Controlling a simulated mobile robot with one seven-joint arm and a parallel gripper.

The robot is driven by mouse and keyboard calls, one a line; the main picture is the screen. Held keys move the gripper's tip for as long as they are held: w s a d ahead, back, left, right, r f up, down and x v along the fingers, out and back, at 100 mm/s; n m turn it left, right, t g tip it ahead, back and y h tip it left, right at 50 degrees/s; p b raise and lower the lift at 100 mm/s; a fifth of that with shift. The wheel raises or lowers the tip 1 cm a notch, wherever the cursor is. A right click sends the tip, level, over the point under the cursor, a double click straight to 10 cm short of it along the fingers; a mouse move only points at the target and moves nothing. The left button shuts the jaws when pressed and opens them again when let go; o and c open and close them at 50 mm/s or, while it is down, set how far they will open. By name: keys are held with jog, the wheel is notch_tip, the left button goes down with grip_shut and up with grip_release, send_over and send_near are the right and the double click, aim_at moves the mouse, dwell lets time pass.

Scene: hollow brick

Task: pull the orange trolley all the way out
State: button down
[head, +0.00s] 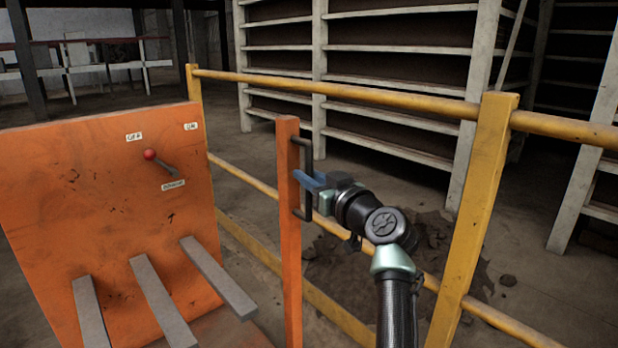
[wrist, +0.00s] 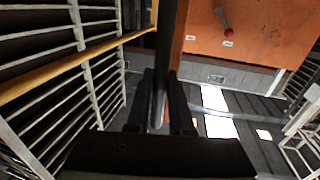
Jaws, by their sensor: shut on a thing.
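The orange trolley has a large upright panel (head: 90,190) at the left of the head view, with several grey bars (head: 165,300) sticking out low down. An orange post (head: 289,240) stands to the right of the panel and carries a black upright handle (head: 309,155). My gripper (head: 311,183) reaches in from the right and is shut on this handle about midway up. In the wrist view the dark handle bar (wrist: 166,40) runs between my two dark fingers, with the orange panel (wrist: 255,35) at the upper right.
A yellow railing (head: 340,90) runs behind the trolley, and its near post (head: 476,215) stands right of my arm. Pale shelving (head: 400,65) stands beyond it. A lever with a red knob (head: 150,155) is on the orange panel. Dark rubble (head: 435,240) lies on the floor behind the railing.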

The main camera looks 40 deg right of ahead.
jog(key=shift+f, duration=0.1)
jog(key=c, duration=0.8)
grip_release()
jog(key=shift+s, duration=0.15)
jog(key=s+a+p, duration=0.2)
jog(key=s+p, duration=0.1)
jog(key=s, duration=0.9)
jog(key=shift+s, duration=0.3)
